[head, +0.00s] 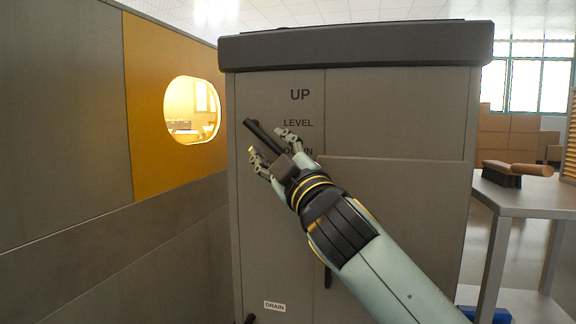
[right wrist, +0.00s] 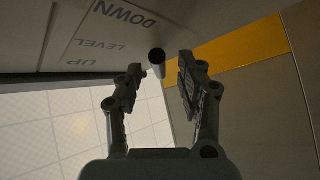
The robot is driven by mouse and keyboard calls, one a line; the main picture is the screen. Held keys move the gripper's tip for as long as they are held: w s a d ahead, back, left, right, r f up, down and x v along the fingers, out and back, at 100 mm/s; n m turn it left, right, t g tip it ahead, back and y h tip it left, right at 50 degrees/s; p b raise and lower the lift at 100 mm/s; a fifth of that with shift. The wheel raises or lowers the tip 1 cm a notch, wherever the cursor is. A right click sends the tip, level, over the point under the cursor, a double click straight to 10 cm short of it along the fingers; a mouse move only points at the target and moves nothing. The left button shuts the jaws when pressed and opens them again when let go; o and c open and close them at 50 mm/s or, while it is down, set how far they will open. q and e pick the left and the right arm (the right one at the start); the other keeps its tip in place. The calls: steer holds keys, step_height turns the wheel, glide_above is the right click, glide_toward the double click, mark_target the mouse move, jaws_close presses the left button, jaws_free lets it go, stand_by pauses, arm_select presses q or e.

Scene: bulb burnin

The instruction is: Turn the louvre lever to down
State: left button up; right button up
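The louvre lever (head: 262,135) is a dark bar on the front of a grey cabinet (head: 400,115). It slants, with its visible end up and to the left, beside the LEVEL label (head: 298,124); its other end is hidden by my gripper. The UP label (head: 300,95) is above, and the DOWN label (head: 303,152) is partly covered. My right gripper (head: 273,147) is open, with one finger on each side of the lever. In the right wrist view, the lever's round end (right wrist: 157,57) shows between the open fingertips (right wrist: 160,72), with gaps on both sides. My left gripper is out of view.
A grey wall with a yellow panel (head: 150,95) and an oval window (head: 192,110) stands close on the left. A side table (head: 540,196) with a brush (head: 503,174) stands at the right. A DRAIN label (head: 274,306) is low on the cabinet.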

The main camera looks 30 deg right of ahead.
steer(key=v, duration=0.9)
